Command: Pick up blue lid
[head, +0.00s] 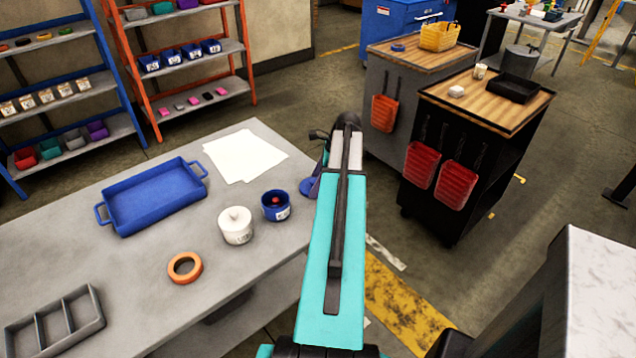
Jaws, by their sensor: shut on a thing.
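The blue lid (307,187) shows beside the left edge of my teal arm, near the table's right edge. My gripper (317,174) is mostly hidden behind my arm; a dark purple part shows just above the lid. It is shut on the blue lid. The lid's right side is hidden, and I cannot tell its height above the table. An open blue pot (275,206) with a white label and a red thing inside stands on the table to the lid's left.
The grey table (120,265) holds a white lidded pot (235,226), blue tray (152,196), orange tape ring (185,268), white paper (239,154) and grey divided tray (55,322). Carts with red bins stand right of my arm. The table's middle has free room.

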